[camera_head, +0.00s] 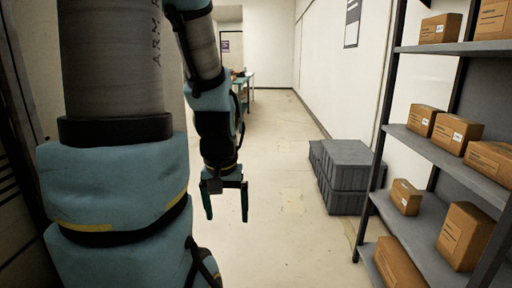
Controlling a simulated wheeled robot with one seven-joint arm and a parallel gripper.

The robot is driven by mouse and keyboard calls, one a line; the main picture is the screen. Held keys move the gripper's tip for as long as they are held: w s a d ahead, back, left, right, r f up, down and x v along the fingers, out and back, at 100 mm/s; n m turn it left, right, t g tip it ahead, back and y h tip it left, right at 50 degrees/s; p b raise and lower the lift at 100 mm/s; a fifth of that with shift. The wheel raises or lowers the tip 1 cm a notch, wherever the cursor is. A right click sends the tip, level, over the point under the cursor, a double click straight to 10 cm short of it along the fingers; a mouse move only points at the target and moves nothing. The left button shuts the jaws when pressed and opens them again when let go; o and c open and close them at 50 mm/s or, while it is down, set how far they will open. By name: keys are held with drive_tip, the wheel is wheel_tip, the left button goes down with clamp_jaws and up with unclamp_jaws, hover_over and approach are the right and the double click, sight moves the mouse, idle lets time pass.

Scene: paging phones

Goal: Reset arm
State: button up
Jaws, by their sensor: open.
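My gripper (226,202) hangs at the end of my arm, left of the picture's middle. Its two dark green fingers point down and stand apart. Nothing is between them, and it is over the bare floor. My arm's large blue and grey links fill the left side of the picture and hide what lies behind them.
A metal shelf rack (425,143) with several cardboard boxes (458,130) stands at the right. Grey crates (345,175) are stacked on the floor beside it. A green table (243,82) stands farther back, partly behind my arm. The floor (285,130) between is clear.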

wheel_tip(320, 180, up, 12)
drive_tip(key=p, duration=1.1)
drive_tip(key=shift+r, duration=0.25)
drive_tip(key=shift+o, duration=0.8)
